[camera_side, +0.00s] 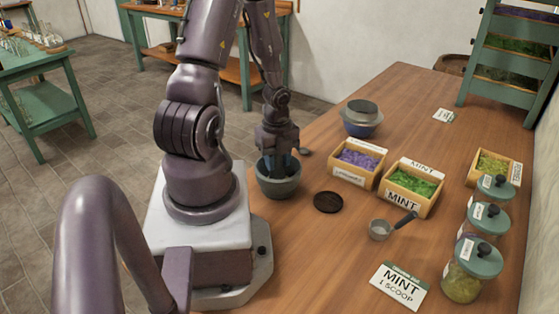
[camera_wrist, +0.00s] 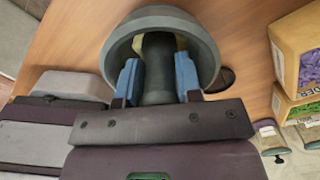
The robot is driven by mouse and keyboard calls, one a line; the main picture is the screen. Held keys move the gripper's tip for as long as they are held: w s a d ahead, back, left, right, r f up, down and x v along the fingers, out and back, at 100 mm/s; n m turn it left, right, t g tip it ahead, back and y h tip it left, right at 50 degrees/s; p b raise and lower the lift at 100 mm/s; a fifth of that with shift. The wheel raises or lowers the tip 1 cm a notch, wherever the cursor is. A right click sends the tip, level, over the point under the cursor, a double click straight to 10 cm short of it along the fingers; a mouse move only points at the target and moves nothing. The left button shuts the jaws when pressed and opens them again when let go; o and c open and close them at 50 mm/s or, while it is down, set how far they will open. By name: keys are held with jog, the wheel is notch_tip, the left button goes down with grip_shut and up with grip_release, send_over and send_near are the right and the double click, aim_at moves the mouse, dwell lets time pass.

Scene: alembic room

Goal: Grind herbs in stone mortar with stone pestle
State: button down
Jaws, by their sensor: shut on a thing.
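The grey stone mortar (camera_side: 279,184) stands on the wooden table close to my base, and its rim and inside show in the wrist view (camera_wrist: 207,48). My gripper (camera_wrist: 158,80) points down into the mortar, with blue finger pads on either side of the dark grey stone pestle (camera_wrist: 158,65). The gripper is shut on the pestle, whose lower end is inside the mortar. In the side view my gripper (camera_side: 277,162) hides most of the pestle. Something yellowish shows inside the mortar beside the pestle; I cannot tell whether it is herbs.
A dark round coaster (camera_side: 328,202) lies right of the mortar. The table's front middle is clear.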

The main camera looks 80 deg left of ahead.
jog(key=shift+r, duration=4.35)
jog(key=w+d+r+n, duration=0.2)
jog(key=w+d+n, duration=0.5)
jog(key=w+d, duration=0.3)
jog(key=w+d+r+n, duration=0.2)
jog(key=w+d+n, duration=0.5)
jog(key=w+d, duration=0.3)
jog(key=shift+w+d, duration=0.15)
jog(key=shift+d, duration=0.4)
